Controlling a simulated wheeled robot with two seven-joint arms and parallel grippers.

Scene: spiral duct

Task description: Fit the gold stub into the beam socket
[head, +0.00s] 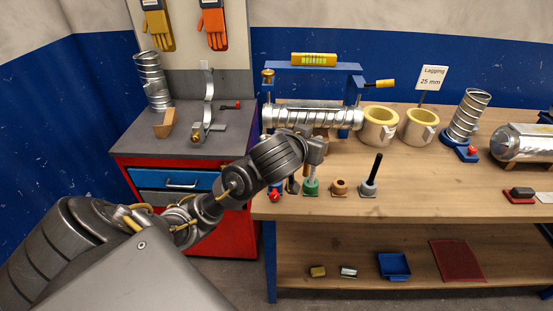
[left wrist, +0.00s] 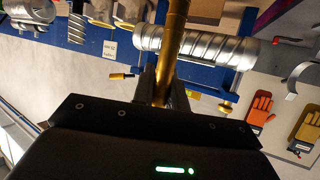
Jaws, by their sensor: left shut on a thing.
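The left gripper (left wrist: 164,88) is shut on a gold stub (left wrist: 176,38), a long round rod that runs away from the fingers in the left wrist view. In the head view the left wrist hides the fingers and stub, in front of the spiral duct (head: 340,117). The blue beam (head: 335,68) spans above the duct on two posts; it also shows in the left wrist view (left wrist: 199,74), behind the stub. I cannot make out the socket opening. A yellow-gold piece (head: 385,84) sticks out at the beam's right. The right gripper is not in view.
A spirit level (head: 313,59) rests on the beam. Two cream-lined rings (head: 380,127) stand right of the duct. Several small tools, including a black-handled peg (head: 371,174), stand along the bench front. The bench (head: 430,180) is clear at centre right. A red cabinet (head: 180,152) stands left.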

